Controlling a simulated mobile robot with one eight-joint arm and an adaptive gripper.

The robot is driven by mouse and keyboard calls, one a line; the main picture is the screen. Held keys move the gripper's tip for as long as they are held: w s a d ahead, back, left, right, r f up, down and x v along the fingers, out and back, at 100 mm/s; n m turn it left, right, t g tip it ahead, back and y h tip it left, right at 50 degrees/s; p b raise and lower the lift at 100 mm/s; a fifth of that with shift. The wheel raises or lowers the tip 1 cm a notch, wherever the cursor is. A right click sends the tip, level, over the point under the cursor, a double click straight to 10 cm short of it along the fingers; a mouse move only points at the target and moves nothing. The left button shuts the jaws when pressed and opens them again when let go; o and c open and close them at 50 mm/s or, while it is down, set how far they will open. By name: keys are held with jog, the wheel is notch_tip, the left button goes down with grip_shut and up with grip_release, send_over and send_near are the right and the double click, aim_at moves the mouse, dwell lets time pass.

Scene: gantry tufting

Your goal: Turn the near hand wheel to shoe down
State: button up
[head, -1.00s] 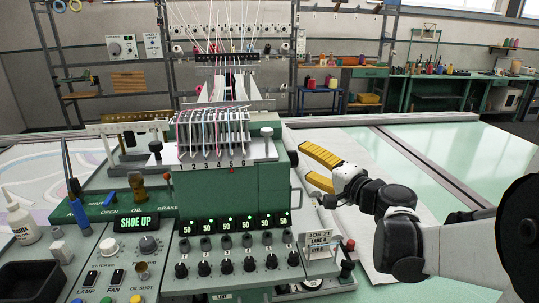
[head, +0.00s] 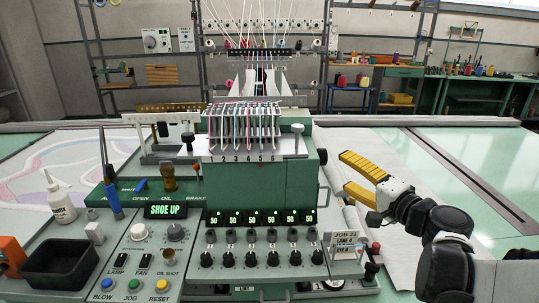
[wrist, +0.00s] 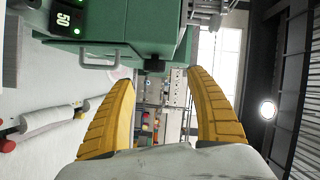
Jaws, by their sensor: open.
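The display (head: 165,211) on the green console reads "SHOE UP" in lit letters. The green machine head (head: 262,180) stands right of it, with a small dark round part (head: 323,157) on its right side. I cannot tell whether this part is the near hand wheel; no other hand wheel is clear. My gripper (head: 345,172) has two yellow fingers, open and empty, just right of the head and pointing left. In the wrist view the open fingers (wrist: 160,78) flank free space, with the green head (wrist: 120,30) above and a dark knob-like part (wrist: 153,66) near the gap.
A handle (head: 323,200) juts from the head's right side, close to the lower finger. A black bin (head: 58,265) and white bottle (head: 60,200) stand left. White cloth lies under my arm.

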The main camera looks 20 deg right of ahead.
jog(key=m+g+p, duration=0.6)
jog(key=g+p, duration=0.1)
jog(key=p, duration=1.1)
send_near(327, 156)
jog(key=w, duration=0.2)
jog(key=x, duration=0.3)
jog(key=b+x, duration=0.1)
jog(key=x, duration=0.3)
jog(key=f+x, duration=0.1)
jog(key=x, duration=0.2)
jog(key=shift+d+f+b, duration=0.2)
jog(key=shift+b, duration=0.15)
jog(key=shift+s, duration=0.1)
jog(key=c, duration=1.2)
